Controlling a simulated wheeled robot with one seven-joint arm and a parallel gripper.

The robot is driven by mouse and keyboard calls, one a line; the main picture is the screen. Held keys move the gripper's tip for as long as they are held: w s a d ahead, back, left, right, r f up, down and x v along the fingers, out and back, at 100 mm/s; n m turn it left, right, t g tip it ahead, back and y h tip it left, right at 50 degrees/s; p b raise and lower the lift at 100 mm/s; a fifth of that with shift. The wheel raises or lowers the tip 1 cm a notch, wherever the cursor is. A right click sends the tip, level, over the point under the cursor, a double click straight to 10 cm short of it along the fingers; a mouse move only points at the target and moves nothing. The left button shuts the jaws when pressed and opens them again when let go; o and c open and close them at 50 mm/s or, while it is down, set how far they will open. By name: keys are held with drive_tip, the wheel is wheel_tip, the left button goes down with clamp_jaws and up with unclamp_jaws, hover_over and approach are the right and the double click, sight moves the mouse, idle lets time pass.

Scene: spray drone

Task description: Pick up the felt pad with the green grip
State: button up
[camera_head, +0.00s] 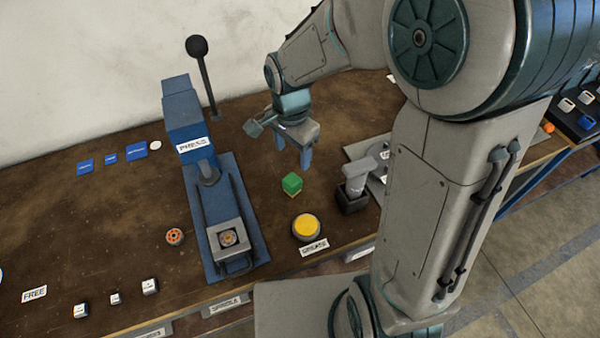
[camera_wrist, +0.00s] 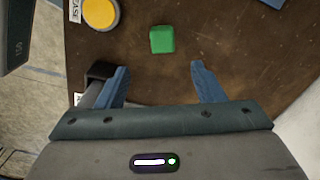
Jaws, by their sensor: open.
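A small green block-like grip (camera_head: 292,184) stands on the brown table in the head view, just in front of my gripper. It also shows in the wrist view (camera_wrist: 162,39), ahead of the fingertips and between their lines. A felt pad under the grip cannot be made out clearly. My gripper (camera_head: 293,158) is open and empty, its two blue fingers pointing down above the table. In the wrist view my gripper (camera_wrist: 160,75) shows the fingers spread wide, with bare table between them.
A yellow round button (camera_head: 306,227) sits in front of the green grip. A dark holder with a grey handle (camera_head: 356,178) stands close on the right. A blue press (camera_head: 190,125) on a blue base stands on the left. Small white blocks (camera_head: 115,299) lie at the front left.

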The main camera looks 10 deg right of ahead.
sight(292, 179)
wheel_tip(292, 179, down, 9)
drive_tip(key=shift+f+p, duration=0.1)
drive_tip(key=shift+p, duration=0.25)
drive_tip(key=shift+w+a+f+p, duration=0.15)
drive_tip(key=shift+f+p, duration=0.3)
drive_tip(key=shift+f, duration=1.85)
drive_tip(key=c, duration=1.1)
drive_tip(key=shift+c, duration=0.2)
wheel_tip(292, 179, up, 10)
drive_tip(key=shift+r+b, duration=0.1)
drive_tip(key=shift+b, duration=0.35)
drive_tip(key=o, duration=0.3)
drive_tip(key=shift+c, duration=0.6)
